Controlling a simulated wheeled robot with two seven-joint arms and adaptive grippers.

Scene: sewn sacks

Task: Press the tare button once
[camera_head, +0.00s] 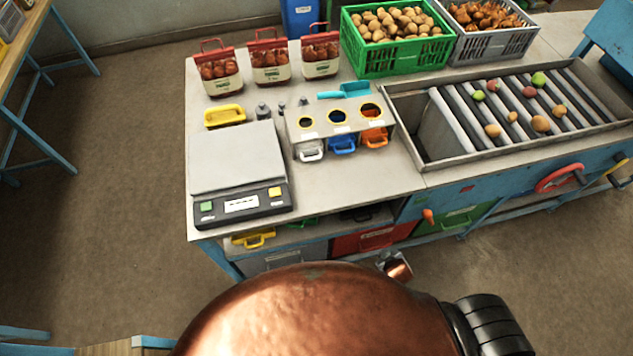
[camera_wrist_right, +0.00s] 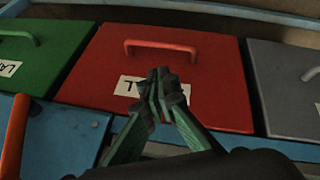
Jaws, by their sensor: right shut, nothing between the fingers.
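A scale (camera_head: 236,160) with a grey plate stands at the left front of the table. Its dark front panel has a green button (camera_head: 206,207) on the left, a white display and a yellow button (camera_head: 275,192) on the right. I cannot read which button is the tare. My right gripper (camera_wrist_right: 160,88) is shut and empty in the right wrist view, in front of a red bin front (camera_wrist_right: 215,75) and overlapping its label. It is away from the scale, which that view does not show. My left gripper is not in view.
Below the table edge are a green bin front (camera_wrist_right: 45,45), a red one and a grey one (camera_wrist_right: 290,85). An orange handle (camera_wrist_right: 15,135) is near my right gripper. A sorting box (camera_head: 335,125) stands right of the scale. My copper arm covers the bottom of the head view.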

